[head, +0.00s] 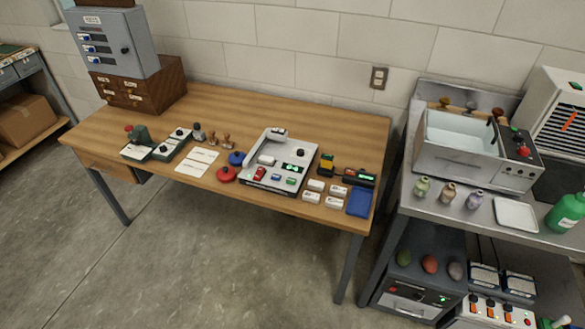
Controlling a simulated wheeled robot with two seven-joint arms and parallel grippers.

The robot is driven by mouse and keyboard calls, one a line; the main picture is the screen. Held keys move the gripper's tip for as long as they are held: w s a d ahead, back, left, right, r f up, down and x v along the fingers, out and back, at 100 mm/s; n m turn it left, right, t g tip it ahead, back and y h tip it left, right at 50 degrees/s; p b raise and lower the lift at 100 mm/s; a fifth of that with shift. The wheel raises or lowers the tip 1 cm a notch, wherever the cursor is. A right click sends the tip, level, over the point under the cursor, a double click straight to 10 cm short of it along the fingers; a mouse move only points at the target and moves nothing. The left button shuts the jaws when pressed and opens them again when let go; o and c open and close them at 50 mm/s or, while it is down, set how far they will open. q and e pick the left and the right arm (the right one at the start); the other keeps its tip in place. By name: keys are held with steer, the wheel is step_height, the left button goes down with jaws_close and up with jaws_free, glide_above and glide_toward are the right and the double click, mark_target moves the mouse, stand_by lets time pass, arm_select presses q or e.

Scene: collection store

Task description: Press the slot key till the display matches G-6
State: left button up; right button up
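A light grey bench device (305,152) stands on the wooden table, right of centre. It has a raised arm-like part at its top left and a black knob. A small dark display (294,167) with green characters sits on its face; the characters are too small to read. Along its front edge are a red key (260,173), a blue key (276,177) and a green key (291,181). I cannot tell which is the slot key. A black unit (359,178) with a lit green display stands to its right, also unreadable. Neither gripper is in view.
White blocks (334,202) and a blue tray (359,202) lie right of the device. Red (227,174) and blue round pads, white cards (197,160) and stamps lie left. A wooden drawer box (140,88) stands at the back left. A steel sink bench (480,160) stands right.

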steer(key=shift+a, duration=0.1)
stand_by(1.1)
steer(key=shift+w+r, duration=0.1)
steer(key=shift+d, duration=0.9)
